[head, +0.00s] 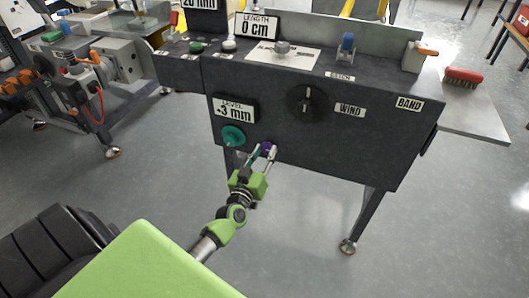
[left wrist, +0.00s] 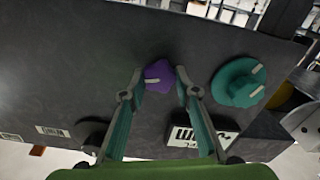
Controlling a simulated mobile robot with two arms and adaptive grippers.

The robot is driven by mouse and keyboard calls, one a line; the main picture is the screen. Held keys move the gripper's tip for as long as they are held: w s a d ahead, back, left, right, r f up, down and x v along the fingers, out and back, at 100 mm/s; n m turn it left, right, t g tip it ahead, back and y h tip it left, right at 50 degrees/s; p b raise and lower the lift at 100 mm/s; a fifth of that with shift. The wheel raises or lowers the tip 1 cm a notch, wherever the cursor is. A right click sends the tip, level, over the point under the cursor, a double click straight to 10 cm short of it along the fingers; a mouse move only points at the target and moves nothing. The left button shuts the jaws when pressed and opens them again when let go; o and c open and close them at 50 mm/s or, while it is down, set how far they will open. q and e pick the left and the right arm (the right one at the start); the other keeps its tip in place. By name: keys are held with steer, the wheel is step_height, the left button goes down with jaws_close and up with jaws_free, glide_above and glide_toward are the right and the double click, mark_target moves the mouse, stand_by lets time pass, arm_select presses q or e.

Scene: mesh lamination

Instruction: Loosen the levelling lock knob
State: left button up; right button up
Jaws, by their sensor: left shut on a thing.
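The purple knob (head: 268,146), which seems to be the levelling lock knob, sits low on the dark front panel (head: 340,155) of the machine. In the left wrist view the purple knob (left wrist: 159,75) shows a pale pointer line. My left gripper (head: 261,152) reaches up to it from below and is shut on it, with one fingertip at each side; the fingertips (left wrist: 158,90) also show in the left wrist view. The larger teal knob (head: 233,135) is just left of it, under the level display (head: 234,108) reading -3 mm. My right gripper is not in view.
A black dial (head: 307,103) marked WIND is up and right on the panel. A blue switch (head: 346,45) and a length display (head: 257,26) reading 0 cm are on top. A red brush (head: 463,77) lies on the side shelf. The floor below is clear.

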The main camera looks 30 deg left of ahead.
arm_select(q)
steer(key=n, duration=0.3)
steer(key=shift+n, duration=0.3)
steer(key=n, duration=0.3)
steer(key=shift+n, duration=0.3)
steer(key=n, duration=0.2)
steer(key=shift+n, duration=0.4)
steer(key=n+b, duration=0.1)
steer(key=n, duration=0.2)
steer(key=shift+f+n, duration=0.1)
steer(key=shift+n, duration=1)
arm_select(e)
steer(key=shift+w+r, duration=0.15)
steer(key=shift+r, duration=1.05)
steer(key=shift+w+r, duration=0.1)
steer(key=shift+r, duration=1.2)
arm_select(q)
steer(key=o, duration=1.1)
steer(key=shift+c, duration=0.2)
